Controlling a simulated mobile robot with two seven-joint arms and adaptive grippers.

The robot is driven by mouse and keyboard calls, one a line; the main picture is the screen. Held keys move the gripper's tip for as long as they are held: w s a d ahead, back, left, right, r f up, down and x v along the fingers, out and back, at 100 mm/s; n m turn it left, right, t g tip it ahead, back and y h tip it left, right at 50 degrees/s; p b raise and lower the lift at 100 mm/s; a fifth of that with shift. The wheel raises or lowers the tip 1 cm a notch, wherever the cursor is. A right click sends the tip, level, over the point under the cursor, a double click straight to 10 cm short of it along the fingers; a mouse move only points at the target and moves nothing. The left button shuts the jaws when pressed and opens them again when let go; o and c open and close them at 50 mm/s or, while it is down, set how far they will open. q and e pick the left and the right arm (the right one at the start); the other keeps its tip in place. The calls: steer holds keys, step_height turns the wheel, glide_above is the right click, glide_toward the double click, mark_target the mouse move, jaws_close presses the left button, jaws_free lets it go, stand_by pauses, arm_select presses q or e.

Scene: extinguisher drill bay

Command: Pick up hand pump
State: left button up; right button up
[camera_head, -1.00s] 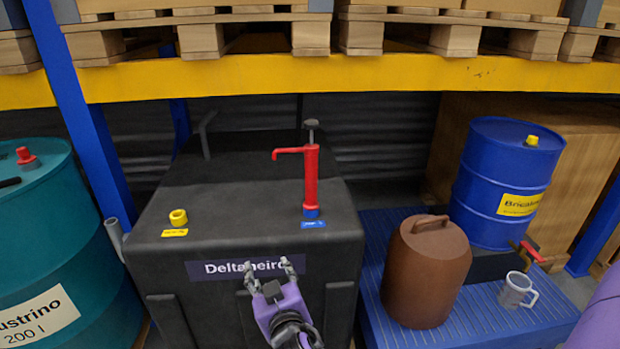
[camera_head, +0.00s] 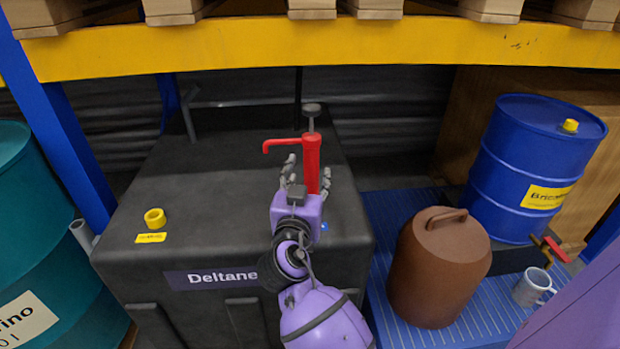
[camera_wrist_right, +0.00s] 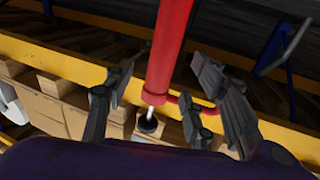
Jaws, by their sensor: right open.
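The red hand pump (camera_head: 312,162) stands upright on top of the black tank (camera_head: 225,205), with its spout to the left and a dark handle on top. It also shows in the right wrist view (camera_wrist_right: 169,45), running between the fingers. My right gripper (camera_head: 307,172) is open around the pump's body, with fingers on both sides. In the right wrist view the gripper (camera_wrist_right: 160,95) has gaps between its fingers and the pump. The pump's foot is hidden behind my gripper in the head view. My left gripper is not in view.
A yellow cap (camera_head: 155,218) sits on the tank's left side. A brown canister (camera_head: 438,270), a blue drum (camera_head: 520,190) and a grey mug (camera_head: 531,287) are to the right. A yellow shelf beam (camera_head: 330,48) crosses above and behind. A teal drum (camera_head: 40,230) stands at left.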

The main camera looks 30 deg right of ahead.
mark_target(310, 163)
steer(key=x, duration=0.1)
steer(key=p+x, duration=0.1)
steer(key=x, duration=0.3)
steer(key=shift+w+r, duration=0.25)
steer(key=shift+w+d+f+p, duration=0.1)
steer(key=shift+w+d+p, duration=0.1)
steer(key=shift+w+p, duration=0.1)
steer(key=shift+d+f, duration=0.1)
steer(key=shift+f, duration=0.05)
steer(key=c, duration=1.1)
jaws_close()
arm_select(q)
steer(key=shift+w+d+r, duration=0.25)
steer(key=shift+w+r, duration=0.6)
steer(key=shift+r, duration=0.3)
